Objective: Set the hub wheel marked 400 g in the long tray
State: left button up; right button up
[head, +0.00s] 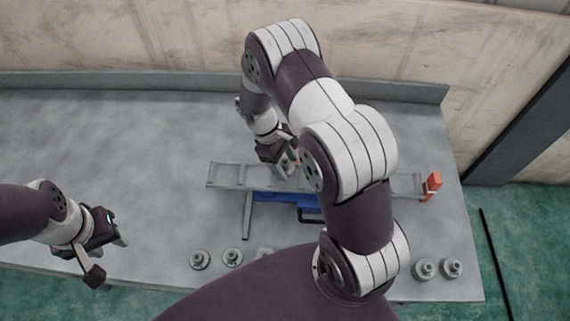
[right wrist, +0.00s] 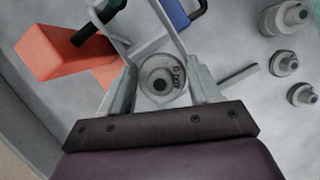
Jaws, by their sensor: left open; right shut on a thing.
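The long tray (head: 225,174) is a grey, narrow, open frame across the middle of the table in the head view. My right gripper (head: 284,170) is over its middle part, shut on a grey hub wheel (right wrist: 162,78). In the right wrist view the wheel sits between the two fingers, with dark marking on its face that I cannot read surely. Whether it touches the tray floor I cannot tell. Part of the tray is hidden by my right arm. My left gripper (head: 109,257) is open and empty near the table's front left.
More hub wheels (head: 199,260) (head: 232,257) stand along the front edge, two others (head: 424,270) (head: 452,267) at front right. The table's left is clear.

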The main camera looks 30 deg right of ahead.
aim_at(286, 171)
jog(key=shift+p+x, duration=0.3)
jog(key=shift+x, duration=0.9)
jog(key=shift+w+a+f, duration=0.15)
jog(key=shift+w+f, duration=0.15)
jog(key=shift+s+f+b, duration=0.1)
jog(key=shift+f+b, duration=0.5)
jog(key=o, duration=1.4)
